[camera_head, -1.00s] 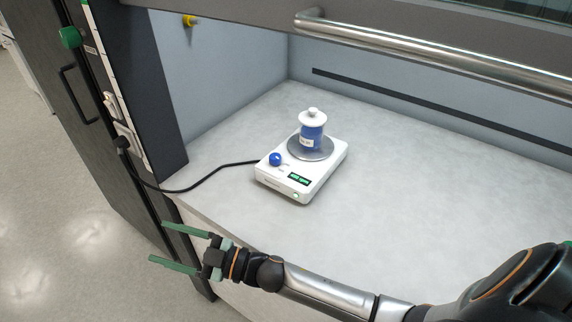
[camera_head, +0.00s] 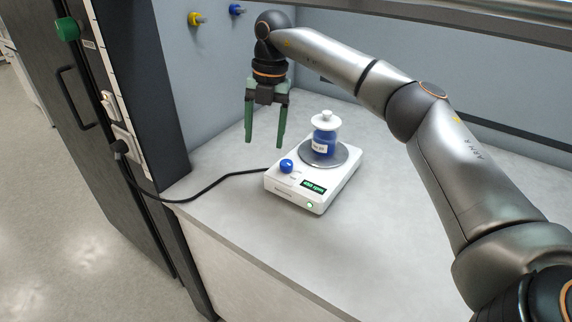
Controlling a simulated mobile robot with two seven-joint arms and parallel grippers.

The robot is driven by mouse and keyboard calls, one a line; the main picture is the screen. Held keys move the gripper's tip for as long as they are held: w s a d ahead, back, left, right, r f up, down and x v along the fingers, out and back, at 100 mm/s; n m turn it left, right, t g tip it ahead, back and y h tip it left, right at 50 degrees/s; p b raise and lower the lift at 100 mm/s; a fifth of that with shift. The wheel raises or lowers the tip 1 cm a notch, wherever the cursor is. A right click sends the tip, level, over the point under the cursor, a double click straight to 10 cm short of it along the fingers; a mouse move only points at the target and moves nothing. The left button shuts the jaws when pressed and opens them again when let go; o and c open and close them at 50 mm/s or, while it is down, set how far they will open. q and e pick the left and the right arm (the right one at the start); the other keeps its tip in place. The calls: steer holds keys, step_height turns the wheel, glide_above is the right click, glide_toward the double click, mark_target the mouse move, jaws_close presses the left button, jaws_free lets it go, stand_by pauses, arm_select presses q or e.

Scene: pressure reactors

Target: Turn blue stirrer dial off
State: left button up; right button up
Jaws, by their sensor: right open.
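The white stirrer (camera_head: 290,193) sits on the bench with its green display (camera_head: 313,187) lit. Its blue dial (camera_head: 286,165) is at the left of the top face. A blue vessel with a white lid (camera_head: 325,136) stands on the stirrer's round plate. My right gripper (camera_head: 265,143) is open and empty, with its green fingers pointing down. In the picture it is above and a little left of the blue dial, apart from it. My left gripper is not in view.
A black cable (camera_head: 205,194) runs from the stirrer to a socket on the left post. Yellow (camera_head: 196,19) and blue (camera_head: 236,9) valves are on the back left wall. The bench (camera_head: 270,240) is clear in front of the stirrer.

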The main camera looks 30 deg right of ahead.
step_height(320, 180, up, 3)
steer(key=m+h, duration=0.1)
glide_above(286, 163)
steer(key=shift+m+h, duration=0.3)
step_height(286, 163, down, 12)
steer(key=shift+r+b, duration=0.1)
steer(key=shift+b, duration=0.35)
jaws_close()
